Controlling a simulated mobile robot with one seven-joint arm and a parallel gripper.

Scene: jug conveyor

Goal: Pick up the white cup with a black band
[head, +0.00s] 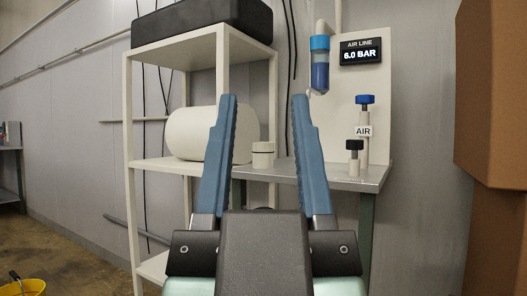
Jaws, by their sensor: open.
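The white cup with a black band (263,159) stands upright at the left end of a grey bench (345,178). It shows in the head view in the gap between my fingers. My gripper (264,98) is open and empty, its two blue fingers pointing up in the picture. The left finger passes in front of the shelf and a white cylinder. No contact between the fingers and the cup shows, and how far the cup is from them is hard to tell.
A white shelf unit (130,215) holds a large white cylinder (190,134) and a black case (203,20). Right of the cup, a black-topped fitting (354,158) and a blue-topped valve (364,118) stand near an AIR label. Brown boxes (490,100) are at the right, a yellow bucket (24,288) lower left.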

